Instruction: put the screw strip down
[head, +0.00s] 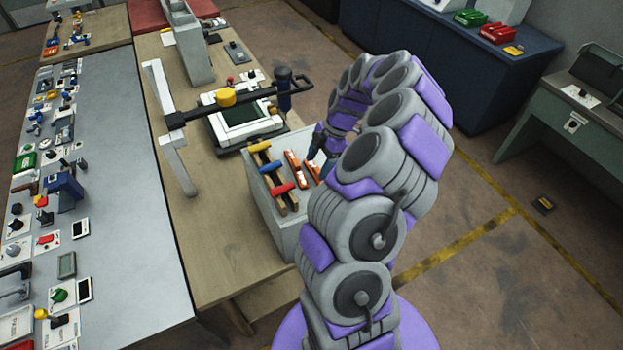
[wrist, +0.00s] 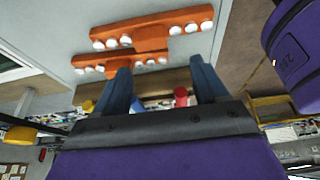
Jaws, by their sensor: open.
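Two orange screw strips (wrist: 150,31) with round silver screw heads along their edges lie side by side on a pale grey surface in the wrist view. In the head view the strips (head: 294,168) lie on the light grey box top, beside several colored handles. My gripper (wrist: 160,67) is open, its two blue fingers spread and their tips near the closer strip (wrist: 128,64). No strip appears clamped between them. In the head view my gripper is at the box's right side, partly hidden by my arm. I cannot tell whether the fingertips touch the strip.
Yellow, blue and red handles (head: 270,168) lie left of the strips on the grey box (head: 262,200). A frame with a black bar and yellow knob (head: 227,97) stands behind. The wooden table (head: 215,235) has clear room in front. A grey bench (head: 125,200) holds many small parts.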

